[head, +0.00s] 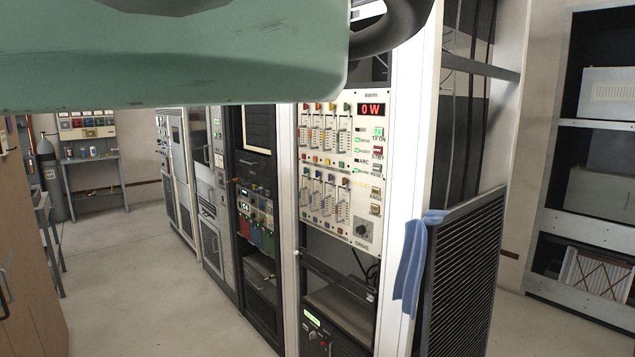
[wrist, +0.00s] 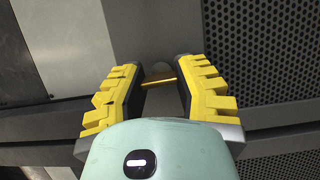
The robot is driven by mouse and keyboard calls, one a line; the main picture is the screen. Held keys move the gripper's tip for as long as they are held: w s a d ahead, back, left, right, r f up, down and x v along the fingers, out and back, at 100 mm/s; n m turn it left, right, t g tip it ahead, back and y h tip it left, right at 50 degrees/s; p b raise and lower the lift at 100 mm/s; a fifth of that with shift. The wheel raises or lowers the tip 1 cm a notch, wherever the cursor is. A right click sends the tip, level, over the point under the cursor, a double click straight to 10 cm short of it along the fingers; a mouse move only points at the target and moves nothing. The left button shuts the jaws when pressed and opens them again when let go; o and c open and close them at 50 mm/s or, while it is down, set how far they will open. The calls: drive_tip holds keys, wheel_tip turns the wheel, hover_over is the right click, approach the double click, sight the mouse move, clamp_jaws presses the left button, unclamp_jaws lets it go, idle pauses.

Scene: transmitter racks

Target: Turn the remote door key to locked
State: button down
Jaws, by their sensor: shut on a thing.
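In the wrist view my gripper (wrist: 159,72) has its two yellow-padded fingers either side of a thin brass-coloured piece (wrist: 161,82), which looks like the key. The fingers are shut on it, with a gap the width of the piece between them. A rounded brownish-grey shape shows just beyond the piece, against a dark grey panel. The lock markings and the key's turned position cannot be made out. In the head view my arm covers the top left, and neither the gripper nor the key is visible.
Perforated dark panels (wrist: 274,50) lie right of the gripper, a plain grey panel (wrist: 65,40) left. In the head view a transmitter rack (head: 338,160) stands centrally, with a blue cloth (head: 410,268) over a louvred panel (head: 465,275). The left aisle floor (head: 145,270) is clear.

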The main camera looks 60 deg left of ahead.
drive_tip(key=c, duration=1)
unclamp_jaws()
drive_tip(key=shift+s+d, duration=0.15)
drive_tip(key=shift+s, duration=0.25)
drive_tip(key=o, duration=0.4)
drive_tip(key=shift+w, duration=0.2)
drive_tip(key=shift+w+a, duration=0.15)
drive_tip(key=shift+a, duration=0.05)
drive_tip(key=v, duration=1.2)
drive_tip(key=shift+d, duration=0.1)
